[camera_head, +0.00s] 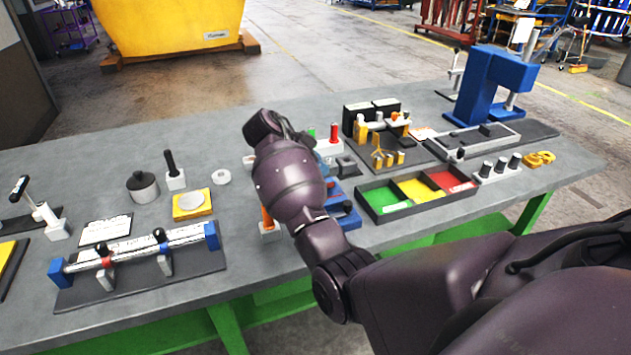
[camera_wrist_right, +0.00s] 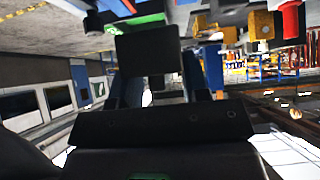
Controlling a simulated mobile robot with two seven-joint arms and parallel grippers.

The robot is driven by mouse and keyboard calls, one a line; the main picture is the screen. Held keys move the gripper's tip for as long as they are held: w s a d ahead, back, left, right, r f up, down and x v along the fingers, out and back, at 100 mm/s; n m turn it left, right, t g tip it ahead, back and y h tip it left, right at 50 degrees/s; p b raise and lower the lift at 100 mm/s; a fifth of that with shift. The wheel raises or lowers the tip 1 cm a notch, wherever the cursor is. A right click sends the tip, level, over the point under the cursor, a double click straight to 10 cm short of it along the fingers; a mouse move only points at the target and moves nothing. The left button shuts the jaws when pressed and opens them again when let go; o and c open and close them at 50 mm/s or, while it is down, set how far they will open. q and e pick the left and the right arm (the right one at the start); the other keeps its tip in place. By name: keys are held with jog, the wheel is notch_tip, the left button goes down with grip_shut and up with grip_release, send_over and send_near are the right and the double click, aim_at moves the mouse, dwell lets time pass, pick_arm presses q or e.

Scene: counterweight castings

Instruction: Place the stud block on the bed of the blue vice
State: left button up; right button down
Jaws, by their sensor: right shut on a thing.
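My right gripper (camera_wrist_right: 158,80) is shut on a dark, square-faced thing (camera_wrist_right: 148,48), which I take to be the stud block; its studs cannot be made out. In the head view my right arm hides the fingers and the held block. Blue parts (camera_head: 346,214), probably the blue vice, show beside my right forearm, low at the middle of the bench. My arm covers much of them, so the bed cannot be seen clearly. I cannot tell whether the held block touches anything. My left gripper is out of view.
The grey bench (camera_head: 110,165) holds a rail fixture (camera_head: 140,255) at front left and a tricolour tray (camera_head: 415,200) right of my arm. An orange-handled piece (camera_head: 268,225) stands close to the arm. A tall blue press (camera_head: 485,85) stands at the back right.

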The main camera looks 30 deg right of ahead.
jog(key=shift+f, duration=2.35)
jog(key=shift+f+b, duration=0.35)
jog(key=shift+f, duration=0.25)
